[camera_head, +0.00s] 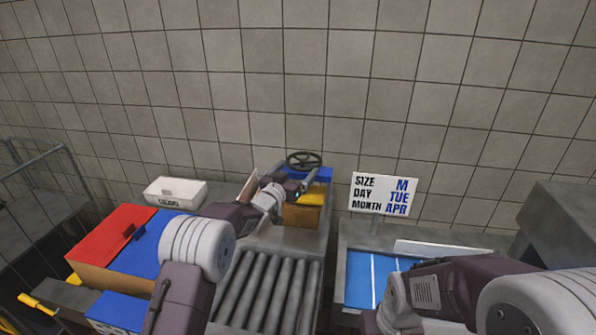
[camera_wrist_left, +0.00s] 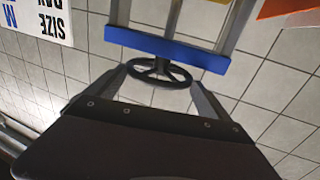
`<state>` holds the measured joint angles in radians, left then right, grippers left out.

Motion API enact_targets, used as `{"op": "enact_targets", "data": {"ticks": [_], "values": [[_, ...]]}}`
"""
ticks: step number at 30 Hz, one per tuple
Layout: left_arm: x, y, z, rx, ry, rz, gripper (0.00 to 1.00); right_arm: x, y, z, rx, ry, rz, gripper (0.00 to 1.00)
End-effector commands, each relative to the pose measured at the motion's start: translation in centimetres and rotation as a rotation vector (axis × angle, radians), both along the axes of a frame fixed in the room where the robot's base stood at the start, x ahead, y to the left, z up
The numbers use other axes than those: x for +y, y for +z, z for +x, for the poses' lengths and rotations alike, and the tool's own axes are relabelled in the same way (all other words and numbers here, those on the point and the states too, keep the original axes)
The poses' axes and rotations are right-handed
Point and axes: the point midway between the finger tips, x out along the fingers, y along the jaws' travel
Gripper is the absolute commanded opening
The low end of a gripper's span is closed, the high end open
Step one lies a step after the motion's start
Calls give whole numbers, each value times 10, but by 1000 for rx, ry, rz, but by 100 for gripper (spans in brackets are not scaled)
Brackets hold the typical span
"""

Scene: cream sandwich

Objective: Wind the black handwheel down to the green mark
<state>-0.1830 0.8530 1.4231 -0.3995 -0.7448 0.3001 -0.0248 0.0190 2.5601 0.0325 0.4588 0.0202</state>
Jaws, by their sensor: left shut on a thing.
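The black handwheel (camera_head: 304,160) stands at the back of the conveyor, above a blue crossbar (camera_head: 319,174). In the left wrist view the handwheel (camera_wrist_left: 158,72) lies between the two fingers of my left gripper (camera_wrist_left: 160,82), one finger at each side of its rim. My left gripper (camera_head: 300,187) is shut on the handwheel. The blue crossbar (camera_wrist_left: 165,48) runs right beside the wheel in the wrist view. I cannot make out a green mark in either view. My right arm shows at the lower right, but its gripper is not in view.
A roller conveyor (camera_head: 268,290) runs toward me. A yellow and orange block (camera_head: 303,211) sits under the crossbar. A sign (camera_head: 383,194) stands right, behind a blue-topped table (camera_head: 360,282).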

Motion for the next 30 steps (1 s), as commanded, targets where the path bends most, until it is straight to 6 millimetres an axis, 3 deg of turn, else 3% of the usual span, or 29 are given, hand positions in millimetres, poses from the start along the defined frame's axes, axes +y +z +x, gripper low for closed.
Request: {"op": "enact_targets", "data": {"ticks": [6,9,30], "values": [[11,7,6,1,-153,-1,51,0,29,0,0,0,0,0],[14,4,8,-1,-220,0,50,0,35,0,0,0,0,0],[20,3,16,-4,-411,-2,50,0,14,0,0,0,0,0]]}}
